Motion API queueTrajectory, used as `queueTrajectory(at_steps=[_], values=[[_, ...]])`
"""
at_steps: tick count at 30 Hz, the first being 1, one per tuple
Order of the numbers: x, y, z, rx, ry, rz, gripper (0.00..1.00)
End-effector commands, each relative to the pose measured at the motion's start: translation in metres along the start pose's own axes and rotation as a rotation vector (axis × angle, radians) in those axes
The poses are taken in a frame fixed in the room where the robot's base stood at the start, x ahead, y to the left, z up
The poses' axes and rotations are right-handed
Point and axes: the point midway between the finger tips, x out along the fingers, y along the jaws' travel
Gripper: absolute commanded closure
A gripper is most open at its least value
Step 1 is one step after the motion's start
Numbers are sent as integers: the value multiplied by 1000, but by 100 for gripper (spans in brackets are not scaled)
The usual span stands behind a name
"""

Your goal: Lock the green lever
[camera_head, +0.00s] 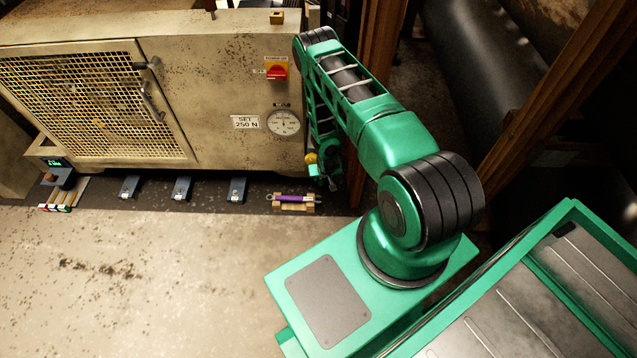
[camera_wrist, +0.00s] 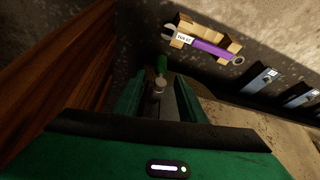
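A small green piece that looks like the green lever (camera_wrist: 162,64) shows in the wrist view, just beyond my fingertips, with a round pale metal piece (camera_wrist: 158,86) at its near end. My gripper (camera_wrist: 158,88) points toward it with its two fingers apart, one on each side of the metal piece. I cannot tell whether either finger touches it. In the head view my gripper (camera_head: 324,178) hangs low at the right end of the machine, by a yellow knob (camera_head: 311,158). The lever is not clear there, being small and partly hidden by my arm.
The beige compressor (camera_head: 215,90) has a red switch (camera_head: 277,71), a gauge (camera_head: 284,122) and a "SET 250 N" label (camera_head: 245,122). A purple tool (camera_head: 292,198) lies on a wooden rest (camera_wrist: 183,27). Wooden posts (camera_wrist: 60,65) stand close beside my gripper. Open floor lies in front.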

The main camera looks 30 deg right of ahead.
Motion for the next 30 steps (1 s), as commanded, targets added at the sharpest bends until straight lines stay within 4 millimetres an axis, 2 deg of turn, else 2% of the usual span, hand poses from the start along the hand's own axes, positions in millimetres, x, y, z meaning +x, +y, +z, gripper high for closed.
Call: queueTrajectory(at_steps=[6,12,18,27,30], values=[[41,-2,2,-4,-2,-1,63],[67,-3,1,-4,-1,-1,63],[78,-3,1,-5,-2,-1,63],[79,-3,1,-5,-1,-1,63],[79,-3,1,-5,-1,-2,87]])
